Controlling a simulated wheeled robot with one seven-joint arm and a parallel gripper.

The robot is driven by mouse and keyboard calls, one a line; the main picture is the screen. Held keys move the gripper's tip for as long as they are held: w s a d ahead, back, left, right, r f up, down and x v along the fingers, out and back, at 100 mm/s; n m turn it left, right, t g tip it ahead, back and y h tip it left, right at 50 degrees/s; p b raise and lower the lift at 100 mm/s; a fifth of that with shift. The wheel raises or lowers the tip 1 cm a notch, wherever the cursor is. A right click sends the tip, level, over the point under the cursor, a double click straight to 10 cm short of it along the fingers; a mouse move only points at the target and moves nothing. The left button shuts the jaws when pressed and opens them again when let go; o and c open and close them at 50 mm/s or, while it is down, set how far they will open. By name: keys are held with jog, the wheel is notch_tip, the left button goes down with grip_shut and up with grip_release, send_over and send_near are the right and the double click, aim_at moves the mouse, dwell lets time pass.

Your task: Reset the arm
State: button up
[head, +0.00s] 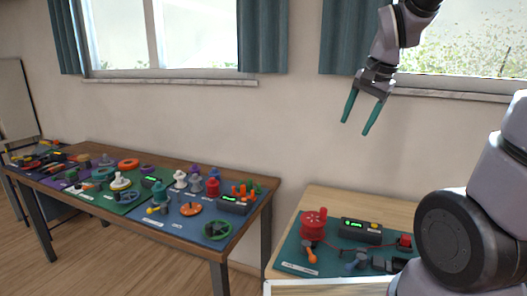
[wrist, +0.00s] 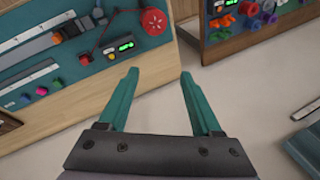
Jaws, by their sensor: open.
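My gripper (head: 358,129) is raised in the air in front of the wall in the head view, its two teal fingers pointing down. The fingers are apart and nothing is between them.
A light wood table with a teal mat (head: 292,254) stands at lower right, bearing a red spool (head: 313,224) and a dark box with a display (head: 360,231). A long brown table (head: 262,208) at left holds many coloured parts. The air around my gripper is clear.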

jog(key=s+d+r+n+t, duration=0.1)
jog(key=s+r+n+t, duration=0.2)
jog(key=s+r, duration=0.4)
jog(key=s+n, duration=0.1)
jog(key=s, duration=0.3)
jog(key=shift+s+n, duration=0.15)
jog(key=shift+n, duration=0.25)
jog(key=shift+r, duration=0.1)
dwell(1.1)
